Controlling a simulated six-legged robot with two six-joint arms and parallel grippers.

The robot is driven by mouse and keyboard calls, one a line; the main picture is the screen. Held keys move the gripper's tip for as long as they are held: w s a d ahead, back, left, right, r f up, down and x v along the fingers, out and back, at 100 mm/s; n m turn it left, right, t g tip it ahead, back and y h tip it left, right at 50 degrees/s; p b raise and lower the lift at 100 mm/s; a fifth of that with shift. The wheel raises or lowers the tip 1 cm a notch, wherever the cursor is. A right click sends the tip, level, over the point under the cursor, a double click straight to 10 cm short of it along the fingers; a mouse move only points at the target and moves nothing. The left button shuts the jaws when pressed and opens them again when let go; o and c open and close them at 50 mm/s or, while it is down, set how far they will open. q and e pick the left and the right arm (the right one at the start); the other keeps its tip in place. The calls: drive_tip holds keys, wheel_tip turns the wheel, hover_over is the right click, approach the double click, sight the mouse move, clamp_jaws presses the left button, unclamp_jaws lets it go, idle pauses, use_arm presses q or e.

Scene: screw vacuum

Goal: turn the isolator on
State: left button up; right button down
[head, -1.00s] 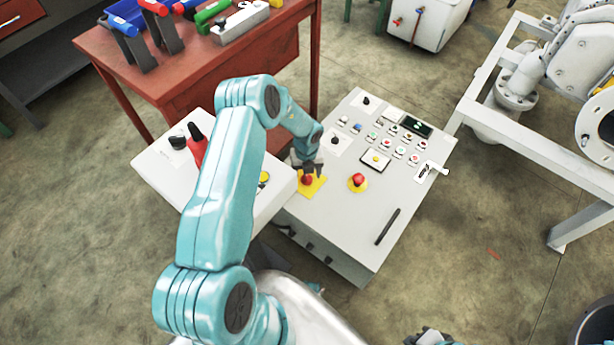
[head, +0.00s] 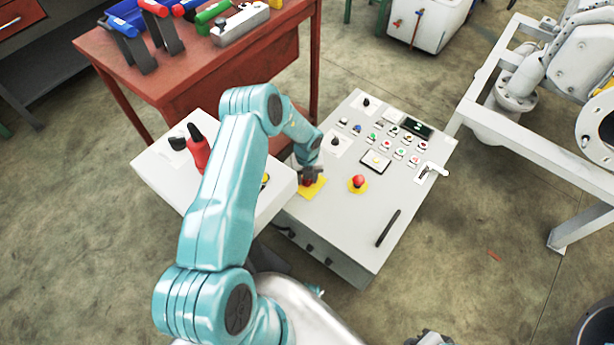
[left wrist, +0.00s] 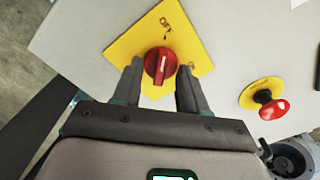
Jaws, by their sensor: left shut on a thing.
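The isolator is a red rotary knob (left wrist: 160,65) on a yellow plate (left wrist: 125,45). In the left wrist view a pale line on the knob runs nearly upright, roughly towards the "OFF" lettering at the plate's upper part. My left gripper (left wrist: 160,85) has one finger on each side of the knob and is shut on it. In the head view the left gripper (head: 311,178) covers most of the knob, and the yellow plate (head: 312,190) shows around it. A small dark part at the bottom edge seems to be my right gripper (head: 430,338), mostly cut off.
The grey control panel (head: 335,235) carries a red emergency button (head: 358,181) on yellow, right of the isolator, and several small buttons farther back. A black handle (head: 388,228) lies near its right front. A white box (head: 150,170) with a red-and-black switch stands left.

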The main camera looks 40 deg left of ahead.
use_arm(q)
drive_tip(key=m, duration=0.8)
drive_tip(key=shift+a+m, duration=0.15)
drive_tip(key=shift+m, duration=0.25)
drive_tip(key=m, duration=0.4)
drive_tip(key=shift+m, duration=0.3)
drive_tip(key=m, duration=0.4)
drive_tip(key=shift+a, duration=0.1)
drive_tip(key=shift+m, duration=0.3)
drive_tip(key=o, duration=1)
